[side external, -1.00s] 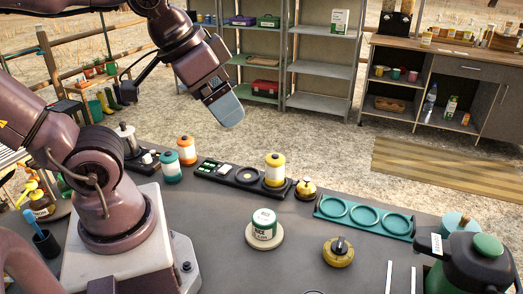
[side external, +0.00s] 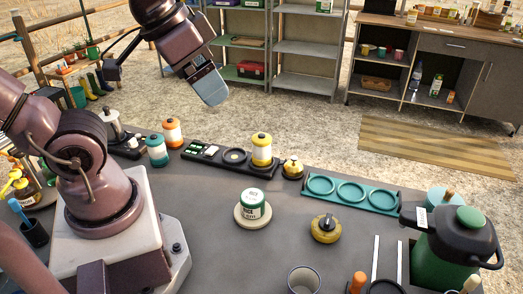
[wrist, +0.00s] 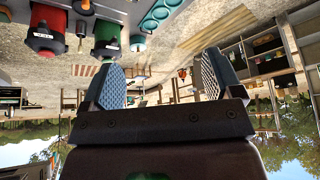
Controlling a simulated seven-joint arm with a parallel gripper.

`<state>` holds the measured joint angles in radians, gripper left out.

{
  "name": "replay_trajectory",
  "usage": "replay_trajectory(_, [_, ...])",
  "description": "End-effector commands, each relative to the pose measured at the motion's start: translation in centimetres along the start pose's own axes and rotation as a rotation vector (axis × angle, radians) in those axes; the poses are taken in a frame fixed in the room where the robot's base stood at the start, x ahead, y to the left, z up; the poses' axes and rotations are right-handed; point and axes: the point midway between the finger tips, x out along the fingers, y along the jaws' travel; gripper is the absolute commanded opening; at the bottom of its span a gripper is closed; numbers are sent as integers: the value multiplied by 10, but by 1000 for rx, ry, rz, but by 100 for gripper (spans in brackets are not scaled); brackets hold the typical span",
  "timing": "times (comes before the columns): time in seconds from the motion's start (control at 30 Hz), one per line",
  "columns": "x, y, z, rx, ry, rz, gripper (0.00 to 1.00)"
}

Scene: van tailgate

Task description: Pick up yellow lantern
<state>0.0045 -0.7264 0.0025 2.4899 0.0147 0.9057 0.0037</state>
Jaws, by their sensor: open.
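The yellow lantern (side external: 262,150) stands upright on the right part of a black tray (side external: 205,163) toward the back of the grey table. It has a white middle band and a yellow top and base. My gripper (side external: 213,92) is high above the back edge of the table, up and left of the lantern in the side view, clearly apart from it. In the wrist view my gripper (wrist: 160,85) has its two blue padded fingers spread with nothing between them. I cannot pick out the yellow lantern with certainty in the wrist view.
A teal lantern (side external: 157,151) and an orange lantern (side external: 172,132) stand left of the tray. A brass bell-like item (side external: 292,168) sits close right of the yellow lantern. A teal three-ring holder (side external: 351,193), a white-green tin (side external: 253,203) and a green jug (side external: 455,250) are also on the table.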

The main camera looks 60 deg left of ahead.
Motion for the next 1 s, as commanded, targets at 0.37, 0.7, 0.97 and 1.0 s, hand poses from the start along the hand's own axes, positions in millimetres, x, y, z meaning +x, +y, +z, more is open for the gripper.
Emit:
replay_trajectory(0.37, [70, -31, -27, 325, -447, -172, 85])
replay_trajectory(0.7, [165, -63, -41, 741, -910, -391, 85])
replay_trajectory(0.97, [246, -82, -37, 1101, -1245, -588, 85])
replay_trajectory(1.0, [259, -84, -36, 1161, -1292, -621, 85])
